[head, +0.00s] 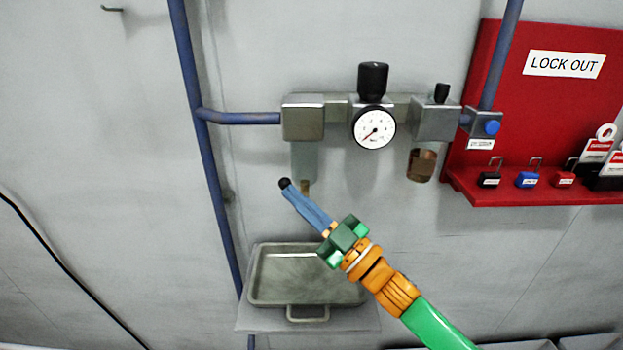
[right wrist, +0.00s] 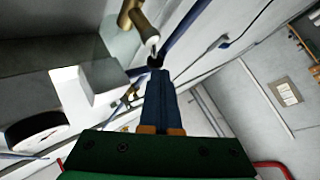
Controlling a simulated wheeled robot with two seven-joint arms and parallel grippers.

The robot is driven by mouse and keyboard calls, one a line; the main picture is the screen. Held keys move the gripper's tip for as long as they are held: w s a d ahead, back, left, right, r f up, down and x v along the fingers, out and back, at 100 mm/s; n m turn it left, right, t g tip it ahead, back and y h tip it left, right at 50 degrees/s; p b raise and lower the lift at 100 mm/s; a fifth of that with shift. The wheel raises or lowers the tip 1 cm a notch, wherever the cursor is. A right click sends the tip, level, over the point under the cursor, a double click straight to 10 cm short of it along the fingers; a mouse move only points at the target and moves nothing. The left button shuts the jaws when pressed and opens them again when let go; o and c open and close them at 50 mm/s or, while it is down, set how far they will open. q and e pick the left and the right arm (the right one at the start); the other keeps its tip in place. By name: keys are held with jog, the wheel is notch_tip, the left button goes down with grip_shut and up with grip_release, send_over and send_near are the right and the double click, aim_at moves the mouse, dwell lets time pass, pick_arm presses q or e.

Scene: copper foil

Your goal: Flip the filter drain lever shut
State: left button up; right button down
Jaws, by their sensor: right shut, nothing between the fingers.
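The filter unit (head: 303,117) hangs on the wall pipe, with a clear bowl (head: 305,160) under it. A small brass drain fitting (head: 305,187) sits at the bowl's bottom. In the right wrist view the brass drain (right wrist: 130,14) has a pale piece with a thin metal end pointing at my fingertips; I cannot tell surely which part is the lever. My right gripper (head: 285,184) is shut and empty, its blue fingers with dark tips just left of the drain. Its tips (right wrist: 156,60) appear close to the drain; contact cannot be told. My left gripper is not in view.
A metal tray (head: 305,275) sits on a shelf below the drain. A pressure gauge (head: 375,128) and a second bowl (head: 421,165) are to the right. A red lockout board (head: 560,105) with padlocks is further right. A blue pipe (head: 205,160) runs down the left.

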pick_arm(q)
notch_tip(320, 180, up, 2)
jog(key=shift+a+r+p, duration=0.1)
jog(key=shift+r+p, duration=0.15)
jog(key=shift+p, duration=0.55)
pick_arm(e)
jog(key=shift+a+f+n+g+h, duration=0.1)
jog(key=shift+a+n+g+h, duration=0.25)
jog(key=shift+n+g, duration=0.3)
jog(key=shift+a+f, duration=0.1)
jog(key=shift+a, duration=0.05)
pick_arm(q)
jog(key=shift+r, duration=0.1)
